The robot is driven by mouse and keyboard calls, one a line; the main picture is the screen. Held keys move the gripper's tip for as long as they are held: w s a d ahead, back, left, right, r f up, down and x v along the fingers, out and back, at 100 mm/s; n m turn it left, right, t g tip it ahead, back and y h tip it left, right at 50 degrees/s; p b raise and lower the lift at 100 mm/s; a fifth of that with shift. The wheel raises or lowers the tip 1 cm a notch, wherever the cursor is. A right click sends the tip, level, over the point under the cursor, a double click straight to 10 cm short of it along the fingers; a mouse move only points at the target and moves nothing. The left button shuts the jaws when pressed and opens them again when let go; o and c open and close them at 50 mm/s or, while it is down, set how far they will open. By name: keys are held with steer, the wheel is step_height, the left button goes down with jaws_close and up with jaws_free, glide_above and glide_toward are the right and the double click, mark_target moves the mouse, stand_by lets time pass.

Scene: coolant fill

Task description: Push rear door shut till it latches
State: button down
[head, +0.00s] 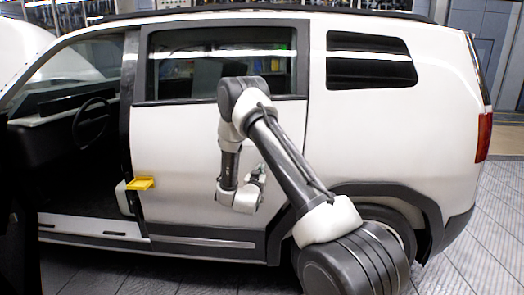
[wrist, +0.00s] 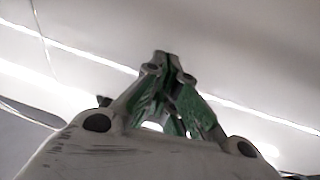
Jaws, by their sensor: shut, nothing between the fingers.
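The rear door (head: 175,140) is the white panel with a dark-framed window in the middle of the car's side in the head view. It looks close to flush with the body; I cannot tell whether it is latched. A yellow handle-like piece (head: 140,183) sits at its front edge. My gripper (head: 258,172) is in front of the door's lower rear part, partly overlapped by my arm; contact cannot be made out. In the wrist view my gripper (wrist: 163,58) has its green-sided fingers together and empty, pointing at a blurred pale surface (wrist: 240,60).
The front doorway (head: 85,170) stands open on the left, showing the steering wheel (head: 91,122) and dark interior. The rear wheel (head: 385,225) and arch are close to my arm. Tiled floor (head: 490,230) is free at the right.

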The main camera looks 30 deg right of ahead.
steer(key=shift+w+d, duration=0.1)
stand_by(0.3)
steer(key=v, duration=0.7)
steer(key=shift+s+y, duration=0.3)
steer(key=shift+s, duration=0.05)
stand_by(0.7)
stand_by(0.3)
